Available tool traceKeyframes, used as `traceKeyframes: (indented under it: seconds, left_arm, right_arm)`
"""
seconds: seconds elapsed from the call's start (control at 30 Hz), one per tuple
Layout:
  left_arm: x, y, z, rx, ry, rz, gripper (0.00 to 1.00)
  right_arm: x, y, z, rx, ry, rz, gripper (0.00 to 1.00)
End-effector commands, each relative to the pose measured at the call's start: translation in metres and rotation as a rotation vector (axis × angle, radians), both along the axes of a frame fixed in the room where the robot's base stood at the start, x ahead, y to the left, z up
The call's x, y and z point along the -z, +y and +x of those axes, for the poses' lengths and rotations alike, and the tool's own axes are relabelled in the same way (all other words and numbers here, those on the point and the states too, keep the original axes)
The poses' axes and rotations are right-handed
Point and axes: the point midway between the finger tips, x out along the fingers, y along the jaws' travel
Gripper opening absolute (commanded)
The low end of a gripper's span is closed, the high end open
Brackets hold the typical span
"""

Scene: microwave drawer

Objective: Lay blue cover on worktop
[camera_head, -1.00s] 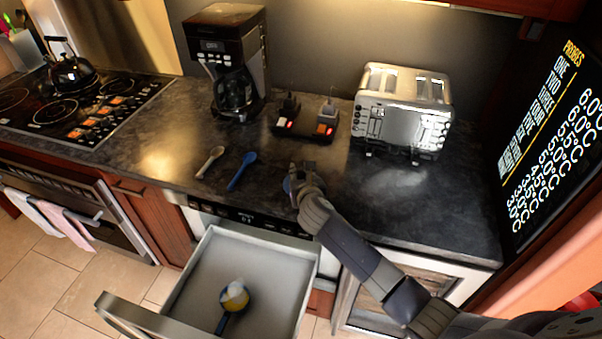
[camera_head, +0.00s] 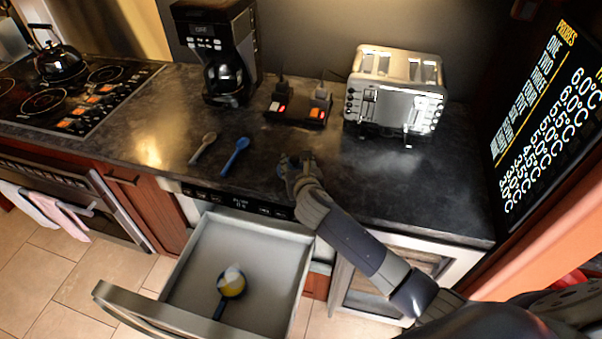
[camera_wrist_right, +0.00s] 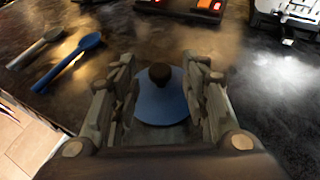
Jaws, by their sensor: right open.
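The blue cover (camera_wrist_right: 152,108) is a round disc with a dark knob (camera_wrist_right: 160,73). In the right wrist view it lies on the dark worktop (camera_head: 400,185), between the spread fingers of my right gripper (camera_wrist_right: 161,82). The fingers stand apart on either side, with gaps to the knob. In the head view my right gripper (camera_head: 293,163) is low over the worktop near its front edge, above the open drawer, and mostly hides the cover. My left gripper is not in view.
A grey spoon (camera_head: 203,147) and a blue spoon (camera_head: 235,157) lie left of my gripper. A coffee maker (camera_head: 222,60), switch block (camera_head: 297,109) and toaster (camera_head: 392,97) stand behind.

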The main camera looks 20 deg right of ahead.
Motion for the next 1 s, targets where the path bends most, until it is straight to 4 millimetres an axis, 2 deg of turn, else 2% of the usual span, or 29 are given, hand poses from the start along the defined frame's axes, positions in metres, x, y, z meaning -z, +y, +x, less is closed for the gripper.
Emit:
traceKeyframes:
  seconds: [0.2, 0.43, 0.6, 1.0]
  left_arm:
    - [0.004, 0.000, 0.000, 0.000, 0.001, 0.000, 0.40]
    - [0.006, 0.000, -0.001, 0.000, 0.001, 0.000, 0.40]
    - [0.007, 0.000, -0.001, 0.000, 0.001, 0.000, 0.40]
    - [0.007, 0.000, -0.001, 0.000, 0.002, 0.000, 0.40]
  right_arm:
    - [-0.014, 0.005, -0.037, -0.002, -0.001, 0.000, 0.42]
    - [-0.027, 0.009, -0.065, -0.001, -0.001, 0.000, 0.42]
    - [-0.030, 0.011, -0.073, 0.000, 0.001, 0.001, 0.42]
    - [-0.031, 0.011, -0.074, 0.000, 0.000, 0.001, 0.42]
